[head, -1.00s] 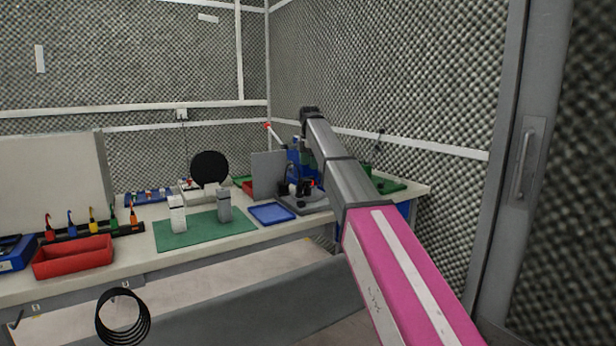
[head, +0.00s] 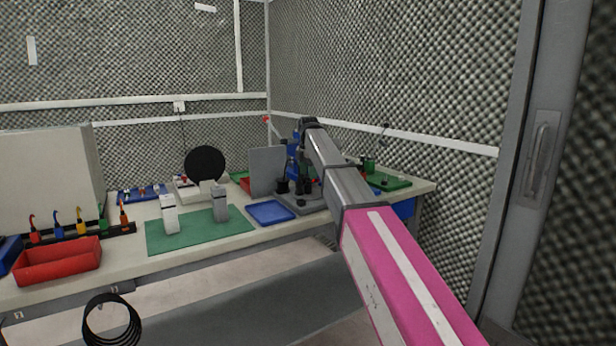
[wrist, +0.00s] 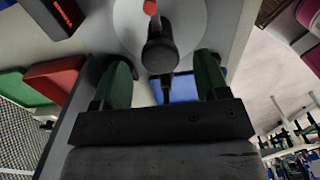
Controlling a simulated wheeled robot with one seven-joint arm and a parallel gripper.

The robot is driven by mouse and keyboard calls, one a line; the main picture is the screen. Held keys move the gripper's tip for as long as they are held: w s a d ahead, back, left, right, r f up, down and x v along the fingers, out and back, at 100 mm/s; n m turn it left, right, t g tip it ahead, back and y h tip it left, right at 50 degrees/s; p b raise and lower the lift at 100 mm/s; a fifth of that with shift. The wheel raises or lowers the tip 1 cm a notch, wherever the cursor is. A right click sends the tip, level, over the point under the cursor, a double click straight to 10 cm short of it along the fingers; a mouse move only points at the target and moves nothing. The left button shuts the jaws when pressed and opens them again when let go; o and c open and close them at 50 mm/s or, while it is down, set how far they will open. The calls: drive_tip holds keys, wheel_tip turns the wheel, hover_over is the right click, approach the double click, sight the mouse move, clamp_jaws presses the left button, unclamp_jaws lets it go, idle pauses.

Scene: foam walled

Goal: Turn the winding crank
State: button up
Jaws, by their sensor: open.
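The winding crank seems to be the black knobbed handle (wrist: 161,48) in front of a round pale disc (wrist: 190,22) in the wrist view, with a small red part (wrist: 150,7) at the top. My gripper (wrist: 161,66) is open, its two green fingers on either side of the handle's lower part. I see gaps on both sides, so neither finger appears to touch it. How deep the handle sits between them I cannot tell. In the head view the crank area lies among small dark parts beside my arm, too small and partly covered to make out.
A grey upright panel (head: 267,172) and a blue tray (head: 270,212) stand near my arm on the bench. A green mat (head: 195,236) carries two small blocks. A red bin (head: 57,262) is at the left. The foam wall (head: 410,80) rises close behind and to the right.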

drive_tip(key=shift+f, duration=0.9)
drive_tip(key=c, duration=0.9)
drive_tip(key=shift+m, duration=0.7)
